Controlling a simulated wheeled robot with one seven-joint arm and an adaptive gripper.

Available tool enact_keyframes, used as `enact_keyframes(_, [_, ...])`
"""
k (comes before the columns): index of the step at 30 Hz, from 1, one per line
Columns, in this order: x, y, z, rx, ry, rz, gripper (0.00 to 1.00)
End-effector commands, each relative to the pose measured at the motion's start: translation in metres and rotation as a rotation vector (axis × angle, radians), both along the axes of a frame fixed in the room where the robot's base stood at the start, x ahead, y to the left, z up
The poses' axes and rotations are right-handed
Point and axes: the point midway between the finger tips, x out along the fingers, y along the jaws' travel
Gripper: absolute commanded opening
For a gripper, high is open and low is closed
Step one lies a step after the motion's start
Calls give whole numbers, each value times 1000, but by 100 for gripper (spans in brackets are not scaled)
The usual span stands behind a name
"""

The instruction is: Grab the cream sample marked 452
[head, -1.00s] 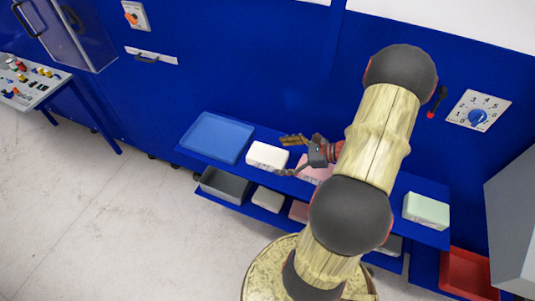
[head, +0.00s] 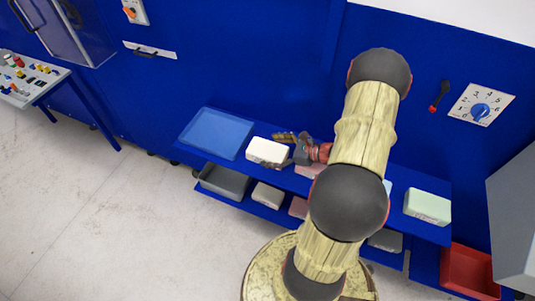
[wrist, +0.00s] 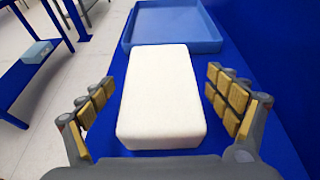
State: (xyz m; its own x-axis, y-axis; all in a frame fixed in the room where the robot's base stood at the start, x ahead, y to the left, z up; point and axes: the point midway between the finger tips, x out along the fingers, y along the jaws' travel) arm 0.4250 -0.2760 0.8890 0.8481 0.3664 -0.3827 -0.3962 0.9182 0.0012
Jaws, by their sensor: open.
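A cream block (head: 267,151) lies on the upper blue shelf, right of the blue tray. In the wrist view the cream block (wrist: 161,98) lies lengthwise between the two spread fingers of my gripper (wrist: 164,105), with a gap on each side. No marking is readable on its top there. In the head view my gripper (head: 287,152) is at the right end of this block. A second pale block (head: 267,195) sits on the lower shelf; its number cannot be read.
A blue tray (head: 215,134) is at the shelf's left end, just beyond the cream block. A pink block (head: 308,170) is partly hidden under my arm. A pale green block (head: 427,206) is at the right. A grey bin (head: 224,182) and a red bin (head: 468,270) are lower down.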

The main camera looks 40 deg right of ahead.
Motion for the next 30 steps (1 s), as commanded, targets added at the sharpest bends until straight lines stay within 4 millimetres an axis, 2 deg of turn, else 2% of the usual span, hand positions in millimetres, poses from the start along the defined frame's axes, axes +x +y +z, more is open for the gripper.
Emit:
enact_keyframes(5, [0, 0, 1, -1, 0, 0, 89])
enact_keyframes(23, [0, 0, 1, -1, 0, 0, 55])
enact_keyframes(30, [0, 0, 1, -1, 0, 0, 54])
